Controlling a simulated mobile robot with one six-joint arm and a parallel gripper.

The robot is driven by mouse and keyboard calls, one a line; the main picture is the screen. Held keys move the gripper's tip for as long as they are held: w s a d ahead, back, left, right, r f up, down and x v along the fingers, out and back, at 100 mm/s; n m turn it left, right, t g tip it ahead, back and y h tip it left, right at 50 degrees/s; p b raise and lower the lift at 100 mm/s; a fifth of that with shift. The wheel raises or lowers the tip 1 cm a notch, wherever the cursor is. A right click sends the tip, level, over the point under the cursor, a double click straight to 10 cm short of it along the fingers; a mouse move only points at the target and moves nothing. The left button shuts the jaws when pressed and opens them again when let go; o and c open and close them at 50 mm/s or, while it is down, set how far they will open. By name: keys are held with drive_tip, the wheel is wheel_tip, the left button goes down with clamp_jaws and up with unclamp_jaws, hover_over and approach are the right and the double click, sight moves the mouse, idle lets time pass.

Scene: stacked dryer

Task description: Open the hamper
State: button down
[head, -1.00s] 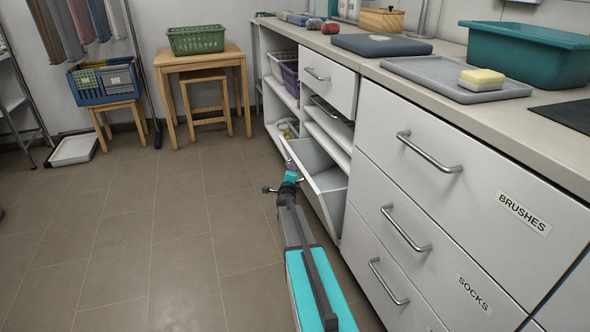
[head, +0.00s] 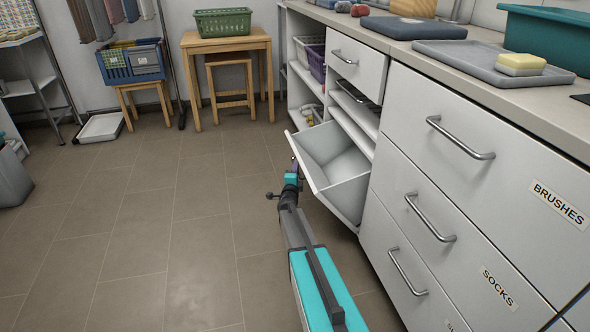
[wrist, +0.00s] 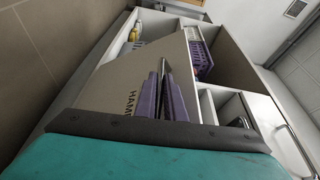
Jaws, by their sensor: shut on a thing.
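The hamper (head: 338,170) is a white tilt-out bin low in the cabinet run. Its front is tipped outward and its empty-looking inside shows from above. My gripper (head: 292,168) is at the outer side of the hamper front, near its upper edge. In the wrist view the grey hamper front (wrist: 115,88) carries partly hidden lettering that begins "HAM". There the purple fingers of my gripper (wrist: 163,75) are closed together at a thin metal bar by the front. The exact contact is small and partly hidden in the head view.
Drawers labelled BRUSHES (head: 470,125) and SOCKS (head: 430,215) are shut to the right. Open shelves with a purple basket (head: 316,62) lie beyond the hamper. A wooden table (head: 228,42) stands at the back. Floor to the left is clear.

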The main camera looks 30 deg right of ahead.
drive_tip(key=c, duration=2.1)
unclamp_jaws()
drive_tip(key=shift+s+d+f, duration=0.2)
drive_tip(key=shift+s+f, duration=0.05)
drive_tip(key=shift+s, duration=0.05)
drive_tip(key=shift+w+a+r, duration=0.1)
drive_tip(key=shift+w+r, duration=0.05)
drive_tip(key=shift+s+a, duration=0.2)
drive_tip(key=shift+p+v, duration=2.05)
drive_tip(key=shift+v, duration=4.55)
